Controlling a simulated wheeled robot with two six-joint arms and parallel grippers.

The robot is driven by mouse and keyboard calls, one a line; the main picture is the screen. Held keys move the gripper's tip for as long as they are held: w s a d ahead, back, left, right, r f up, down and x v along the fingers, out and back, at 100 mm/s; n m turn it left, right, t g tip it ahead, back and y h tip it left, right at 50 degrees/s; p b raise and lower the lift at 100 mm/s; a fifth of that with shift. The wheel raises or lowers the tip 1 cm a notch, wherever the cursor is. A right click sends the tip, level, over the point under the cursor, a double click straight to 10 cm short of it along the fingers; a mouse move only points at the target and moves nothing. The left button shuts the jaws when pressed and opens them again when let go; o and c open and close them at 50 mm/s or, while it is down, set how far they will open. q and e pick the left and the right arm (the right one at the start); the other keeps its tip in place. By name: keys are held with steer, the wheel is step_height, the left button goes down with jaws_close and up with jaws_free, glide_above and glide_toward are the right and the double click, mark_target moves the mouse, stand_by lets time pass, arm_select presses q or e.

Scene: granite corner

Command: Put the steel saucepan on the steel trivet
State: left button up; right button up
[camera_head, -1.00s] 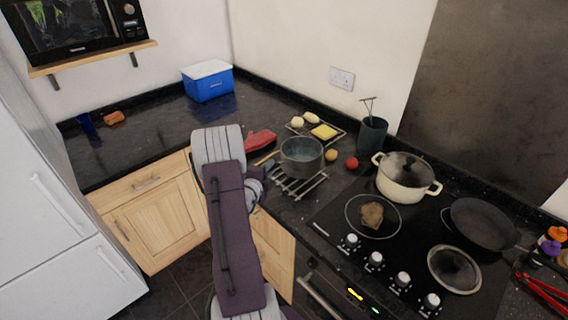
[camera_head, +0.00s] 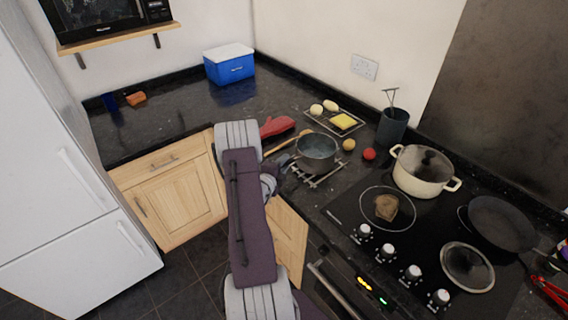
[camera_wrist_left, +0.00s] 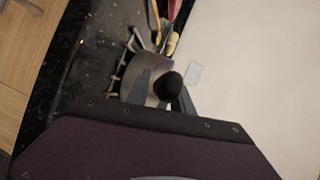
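The steel saucepan (camera_head: 316,153) is a round grey pan with an open top. In the head view it overlaps the back of the steel trivet (camera_head: 318,180), whose bars show in front of it. I cannot tell whether the pan rests on the bars or hangs just above. My left gripper (camera_head: 287,161) is at the pan's left side, partly hidden by my arm. In the left wrist view the two fingers (camera_wrist_left: 160,92) flank a dark rounded handle end (camera_wrist_left: 168,86), with the grey pan (camera_wrist_left: 138,68) behind. The gripper appears shut on the saucepan's handle. My right gripper is not in view.
A wooden spoon (camera_head: 283,143) and red mitt (camera_head: 277,126) lie behind the pan. The hob with a cream pot (camera_head: 423,180) is to the right. The left counter is mostly clear.

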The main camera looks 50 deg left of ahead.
arm_select(q)
steer(key=shift+o, duration=0.2)
steer(key=shift+r, duration=0.15)
steer(key=b+v, duration=0.1)
steer(key=v, duration=1.1)
